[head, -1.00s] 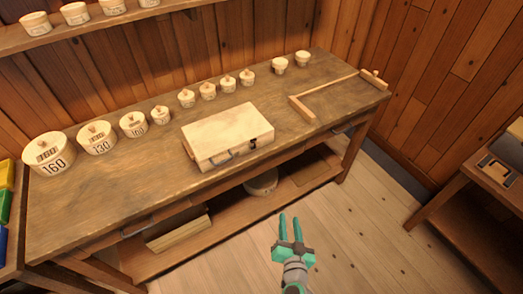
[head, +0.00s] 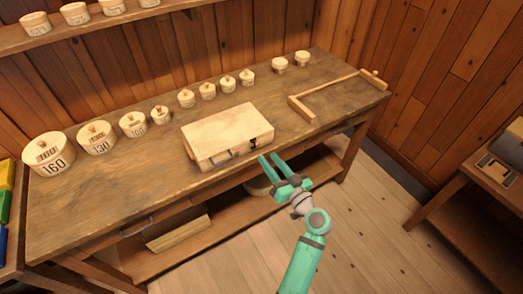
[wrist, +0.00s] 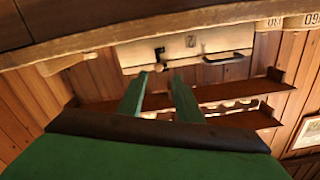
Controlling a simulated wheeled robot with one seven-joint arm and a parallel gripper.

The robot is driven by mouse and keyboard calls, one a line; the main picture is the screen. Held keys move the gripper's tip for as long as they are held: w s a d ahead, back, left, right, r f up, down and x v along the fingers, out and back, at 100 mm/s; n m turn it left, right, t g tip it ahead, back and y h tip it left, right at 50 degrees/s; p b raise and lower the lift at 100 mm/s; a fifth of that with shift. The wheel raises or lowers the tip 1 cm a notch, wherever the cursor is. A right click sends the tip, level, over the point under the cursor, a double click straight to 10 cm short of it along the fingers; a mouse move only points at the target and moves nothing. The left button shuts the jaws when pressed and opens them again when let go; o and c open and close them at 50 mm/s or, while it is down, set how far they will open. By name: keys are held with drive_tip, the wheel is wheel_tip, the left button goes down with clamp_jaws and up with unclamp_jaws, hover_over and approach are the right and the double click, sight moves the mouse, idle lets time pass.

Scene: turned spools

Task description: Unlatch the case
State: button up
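The case (head: 228,132) is a pale wooden box lying closed on the workbench. Its front face has a dark handle (head: 222,158) and, to the right of it, a small dark latch (head: 254,143). My gripper (head: 270,158) has green fingers, spread apart with nothing between them. It is just off the bench's front edge, close to the latch corner of the case. In the wrist view the case front (wrist: 185,45) appears upside down beyond the fingertips (wrist: 159,78), with the latch (wrist: 159,54) roughly ahead of the gap. I see no contact.
The workbench (head: 85,200) holds several lidded round boxes (head: 97,139) to the left and behind the case. A wooden frame-like tool (head: 325,97) lies to the right. A lower shelf (head: 190,238) sits under the bench. Floor is open in front.

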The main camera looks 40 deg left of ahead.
sight(259, 146)
drive_tip(key=shift+x, duration=3.05)
drive_tip(key=shift+w, duration=0.1)
clamp_jaws()
